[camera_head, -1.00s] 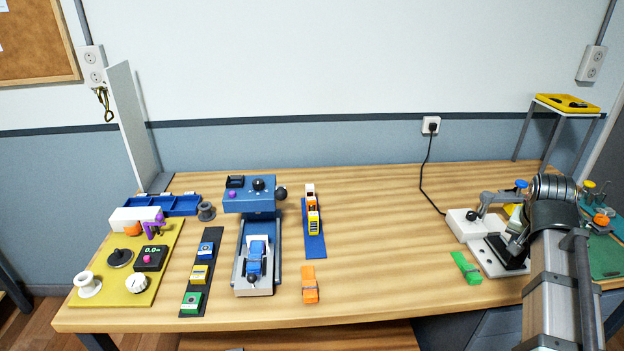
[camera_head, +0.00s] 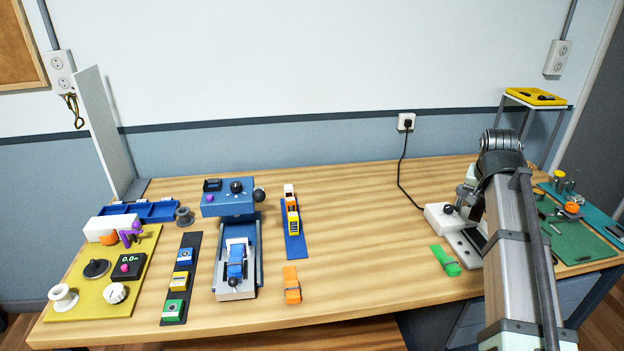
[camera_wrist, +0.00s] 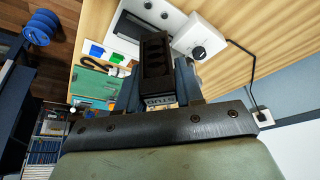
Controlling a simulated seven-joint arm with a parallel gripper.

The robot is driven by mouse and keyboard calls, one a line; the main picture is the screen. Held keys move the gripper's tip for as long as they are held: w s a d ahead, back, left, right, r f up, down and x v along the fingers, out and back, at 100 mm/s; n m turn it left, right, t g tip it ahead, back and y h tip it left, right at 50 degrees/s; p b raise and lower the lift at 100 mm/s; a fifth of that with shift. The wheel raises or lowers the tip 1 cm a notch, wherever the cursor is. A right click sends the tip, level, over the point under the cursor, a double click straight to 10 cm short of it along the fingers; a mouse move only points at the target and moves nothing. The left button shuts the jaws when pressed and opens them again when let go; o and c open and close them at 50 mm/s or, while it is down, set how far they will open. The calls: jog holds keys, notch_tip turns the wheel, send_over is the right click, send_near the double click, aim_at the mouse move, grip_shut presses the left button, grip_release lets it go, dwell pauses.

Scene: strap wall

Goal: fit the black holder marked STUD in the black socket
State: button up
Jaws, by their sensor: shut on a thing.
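In the wrist view my gripper (camera_wrist: 157,78) is shut on the black holder marked STUD (camera_wrist: 155,55). The holder is a long black block with recesses, and its pale label faces the camera with the lettering upside down. Beyond it lies a pale plate with a black area (camera_wrist: 132,27), which looks like the black socket. In the head view the dark part (camera_head: 474,238) on the plate shows just left of my arm. The gripper and holder are hidden behind my arm there. I cannot tell whether holder and socket touch.
A white box with a black knob (camera_head: 440,215) adjoins the plate (camera_head: 462,250). A green mat (camera_head: 580,240) with small parts is at right. The table between the orange block (camera_head: 291,285) and the green one is clear.

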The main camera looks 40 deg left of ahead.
jog(key=s+a+r+n+y, duration=0.1)
jog(key=s+a+r+n, duration=0.1)
jog(key=a, duration=1.1)
jog(key=s+a+r+n, duration=0.1)
jog(key=s+a, duration=0.2)
jog(key=a, duration=0.9)
jog(key=s+a+r+n+y, duration=0.1)
jog(key=s+a+r+n, duration=0.1)
jog(key=a, duration=1.1)
jog(key=s+a+r+n+g+y, duration=0.1)
jog(key=s+a+r+n, duration=0.1)
jog(key=s+a, duration=1.1)
jog(key=s+a+r+n, duration=0.2)
jog(key=s+a, duration=0.8)
jog(key=a, duration=0.6)
jog(key=shift+w+a+f, duration=0.1)
jog(key=shift+w+f, duration=0.05)
jog(key=shift+f, duration=2.25)
jog(key=shift+w+f, duration=0.15)
jog(key=shift+f, duration=2.25)
jog(key=shift+f, duration=0.1)
jog(key=o, duration=1.1)
